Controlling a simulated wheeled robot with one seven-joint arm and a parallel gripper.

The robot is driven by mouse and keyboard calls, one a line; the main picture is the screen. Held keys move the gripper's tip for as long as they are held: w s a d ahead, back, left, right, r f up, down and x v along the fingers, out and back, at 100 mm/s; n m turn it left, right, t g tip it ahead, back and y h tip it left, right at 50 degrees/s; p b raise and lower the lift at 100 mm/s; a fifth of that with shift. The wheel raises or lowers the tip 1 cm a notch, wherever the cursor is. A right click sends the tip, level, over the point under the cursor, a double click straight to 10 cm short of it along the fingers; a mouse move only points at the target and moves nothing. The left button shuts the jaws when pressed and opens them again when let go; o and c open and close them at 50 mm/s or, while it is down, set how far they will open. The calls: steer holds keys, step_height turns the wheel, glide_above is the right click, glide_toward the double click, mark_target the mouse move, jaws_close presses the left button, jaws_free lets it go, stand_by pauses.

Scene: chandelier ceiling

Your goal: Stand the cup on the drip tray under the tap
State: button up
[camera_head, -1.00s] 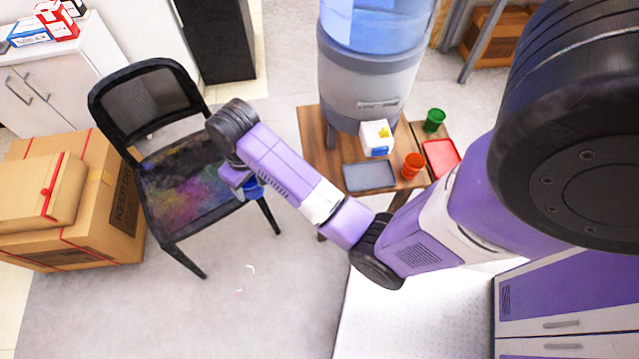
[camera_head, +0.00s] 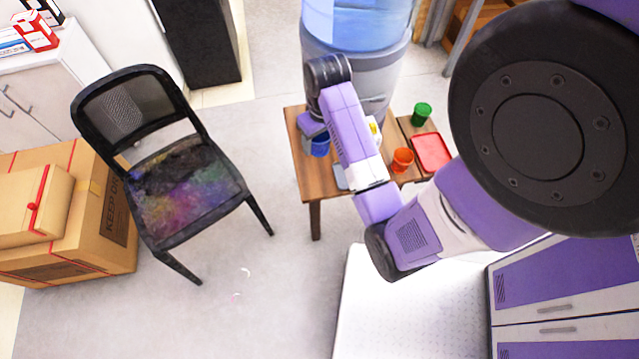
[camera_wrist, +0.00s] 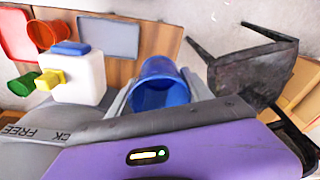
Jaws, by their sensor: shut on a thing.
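My gripper (camera_head: 313,130) is shut on a blue cup (camera_head: 320,147) over the left part of the small wooden table. In the wrist view the cup (camera_wrist: 161,84) sits between the two fingers, its open mouth facing the camera. The grey drip tray (camera_wrist: 108,37) lies flat on the table, apart from the cup. In the head view my arm hides most of the tray; only its left edge (camera_head: 341,178) shows. The white tap block (camera_wrist: 80,78) has a blue tap (camera_wrist: 70,48) and a yellow tap (camera_wrist: 50,78); the arm mostly covers it in the head view.
The water dispenser (camera_head: 382,70) stands at the back of the wooden table (camera_head: 312,182). An orange cup (camera_head: 402,160), a green cup (camera_head: 421,115) and a red tray (camera_head: 433,153) are at the right. A black chair (camera_head: 190,185) stands left of the table, with clear floor between.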

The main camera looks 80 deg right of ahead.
mark_target(318, 182)
step_height(318, 182, down, 20)
steer(key=shift+r+b, duration=0.2)
steer(key=shift+b, duration=0.4)
steer(key=shift+f, duration=0.3)
steer(key=o, duration=1.4)
steer(key=shift+r, duration=0.1)
steer(key=shift+c, duration=0.2)
steer(key=shift+b, duration=0.6)
